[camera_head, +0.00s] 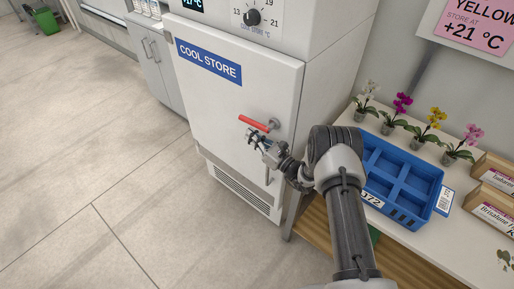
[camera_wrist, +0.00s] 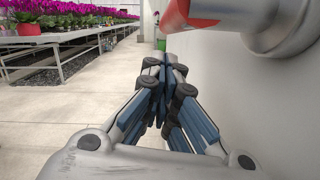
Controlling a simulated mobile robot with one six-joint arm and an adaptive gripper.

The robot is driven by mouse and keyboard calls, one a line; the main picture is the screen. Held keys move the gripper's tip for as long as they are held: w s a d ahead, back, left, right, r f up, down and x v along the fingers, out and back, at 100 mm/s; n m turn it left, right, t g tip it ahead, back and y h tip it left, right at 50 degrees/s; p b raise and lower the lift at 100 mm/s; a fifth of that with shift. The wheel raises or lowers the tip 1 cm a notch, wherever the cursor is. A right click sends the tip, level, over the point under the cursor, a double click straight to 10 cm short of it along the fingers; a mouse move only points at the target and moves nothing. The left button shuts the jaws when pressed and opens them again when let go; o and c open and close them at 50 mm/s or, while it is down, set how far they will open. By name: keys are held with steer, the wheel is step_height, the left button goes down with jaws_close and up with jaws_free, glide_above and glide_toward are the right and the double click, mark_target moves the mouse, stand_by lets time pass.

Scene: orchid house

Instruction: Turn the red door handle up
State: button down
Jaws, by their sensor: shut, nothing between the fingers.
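The red door handle (camera_head: 254,124) is a lever on the white cool store door (camera_head: 222,100). It points left from its metal pivot and is tilted a little, its free end slightly higher than the pivot. In the wrist view the red handle (camera_wrist: 192,14) and its grey pivot (camera_wrist: 272,22) cross the top right. My gripper (camera_head: 252,138) is shut and empty, just below the handle's free end. In the wrist view my fingertips (camera_wrist: 165,62) are together below the handle. I cannot tell whether they touch it.
A blue crate (camera_head: 435,203) with compartments stands on the bench at the right, close to my arm. Several potted orchids (camera_head: 400,108) stand behind it. A dial (camera_head: 252,17) sits above the door. The floor (camera_head: 90,160) at the left is clear.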

steer(key=shift+w+r, duration=0.1)
steer(key=shift+r, duration=0.55)
steer(key=shift+w+a+r, duration=0.1)
steer(key=shift+w+r, duration=0.05)
steer(key=shift+r, duration=0.3)
steer(key=shift+w+a+r, duration=0.1)
steer(key=shift+w+r, duration=0.05)
steer(key=shift+r, duration=0.3)
steer(key=shift+d+f, duration=0.1)
